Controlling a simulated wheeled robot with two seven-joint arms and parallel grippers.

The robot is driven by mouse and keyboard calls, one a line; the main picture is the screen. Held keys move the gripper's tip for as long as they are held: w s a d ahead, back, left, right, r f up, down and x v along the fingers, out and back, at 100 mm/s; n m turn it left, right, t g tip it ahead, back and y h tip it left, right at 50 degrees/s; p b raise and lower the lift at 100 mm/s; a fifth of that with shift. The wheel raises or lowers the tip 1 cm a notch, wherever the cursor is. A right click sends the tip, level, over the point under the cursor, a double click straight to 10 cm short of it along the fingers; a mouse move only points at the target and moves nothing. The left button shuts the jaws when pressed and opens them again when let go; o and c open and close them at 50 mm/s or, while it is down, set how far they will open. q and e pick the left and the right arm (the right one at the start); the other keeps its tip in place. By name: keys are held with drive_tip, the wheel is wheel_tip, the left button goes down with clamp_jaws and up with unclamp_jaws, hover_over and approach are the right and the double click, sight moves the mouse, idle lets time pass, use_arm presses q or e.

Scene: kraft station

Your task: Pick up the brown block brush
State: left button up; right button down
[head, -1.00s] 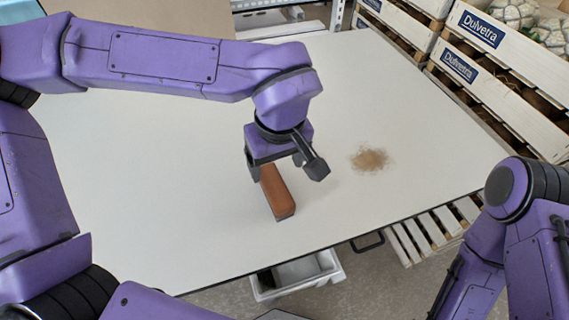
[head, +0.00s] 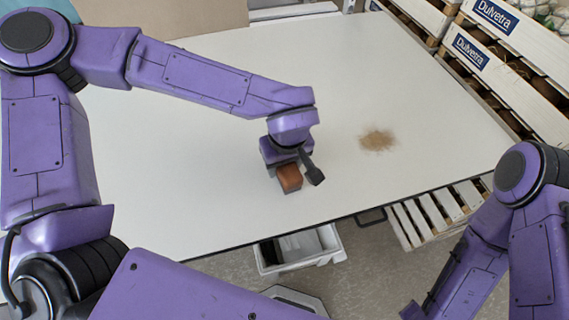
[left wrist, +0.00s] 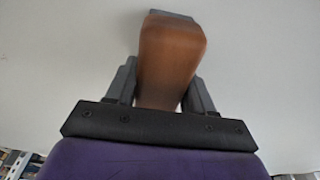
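The brown block brush (head: 289,177) lies on the white table near its front edge. In the head view only its front end shows below my left gripper (head: 281,163), which covers the rest. In the left wrist view, the brush's brown wooden body (left wrist: 170,55) runs between the two grey fingers of my left gripper (left wrist: 162,90), with a grey strip at its far end. The fingers lie close against both sides of the brush and look shut on it. Their tips are hidden. My right arm shows at the right, but its gripper is out of view.
A patch of brown dust (head: 378,140) lies on the table (head: 190,170) right of the brush. Wooden crates (head: 500,65) line the right side. A white bin (head: 300,250) stands below the front edge.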

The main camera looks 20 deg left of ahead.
use_arm(q)
drive_tip(key=shift+w, duration=0.1)
drive_tip(key=shift+c, duration=1.3)
drive_tip(key=shift+r, duration=0.2)
wheel_tip(320, 180, up, 3)
drive_tip(key=shift+w+f, duration=0.15)
drive_tip(key=s+d+r, duration=0.1)
drive_tip(key=r, duration=0.1)
drive_tip(key=s+d+r+b, duration=0.1)
drive_tip(key=s+r, duration=0.1)
drive_tip(key=s+d+r, duration=0.1)
drive_tip(key=r, duration=0.1)
drive_tip(key=shift+s+d, duration=0.3)
drive_tip(key=shift+s, duration=0.05)
drive_tip(key=s+d+r+b, duration=0.2)
drive_tip(key=s+d+r, duration=0.1)
drive_tip(key=s+d, duration=0.2)
drive_tip(key=shift+s+r, duration=0.4)
drive_tip(key=shift+s, duration=0.35)
